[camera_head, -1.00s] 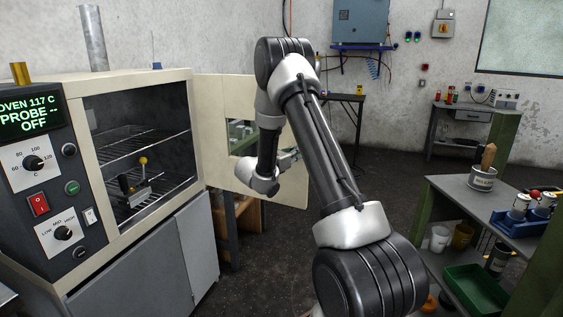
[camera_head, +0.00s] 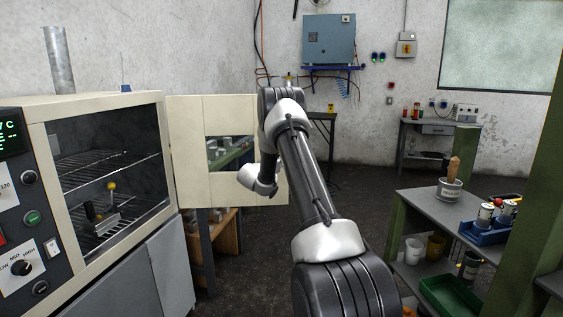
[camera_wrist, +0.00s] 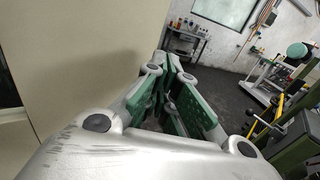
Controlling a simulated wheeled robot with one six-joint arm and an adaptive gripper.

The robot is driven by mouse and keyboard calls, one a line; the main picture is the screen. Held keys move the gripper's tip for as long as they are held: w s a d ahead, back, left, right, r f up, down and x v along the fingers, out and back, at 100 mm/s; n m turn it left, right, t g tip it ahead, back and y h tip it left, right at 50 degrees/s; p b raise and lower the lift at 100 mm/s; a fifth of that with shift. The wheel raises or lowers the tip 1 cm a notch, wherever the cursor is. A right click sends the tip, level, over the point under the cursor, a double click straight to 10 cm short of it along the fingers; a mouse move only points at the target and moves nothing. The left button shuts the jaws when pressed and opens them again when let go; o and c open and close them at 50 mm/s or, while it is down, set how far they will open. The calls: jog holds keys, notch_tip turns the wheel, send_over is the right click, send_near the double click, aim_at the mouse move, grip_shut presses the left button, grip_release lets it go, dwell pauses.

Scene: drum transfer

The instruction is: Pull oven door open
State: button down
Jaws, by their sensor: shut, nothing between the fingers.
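The oven (camera_head: 95,190) stands at the left in the head view, its chamber exposed. Its cream door (camera_head: 186,135), with a window, stands wide open to the right of the chamber. My wrist and forearm cover part of the door's right side. In the wrist view the door's cream panel (camera_wrist: 85,50) fills the left, close beside my gripper (camera_wrist: 172,72). The green-padded fingers are shut and hold nothing. I cannot tell whether my gripper touches the door. My fingertips are hidden in the head view.
Wire racks (camera_head: 105,165) inside the oven hold a small device with a yellow knob (camera_head: 111,186). A grey bench (camera_head: 430,207) at the right carries a pot and a blue tray (camera_head: 486,230). Dark floor lies open between bench and door.

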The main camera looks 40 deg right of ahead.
jog(key=v, duration=1.2)
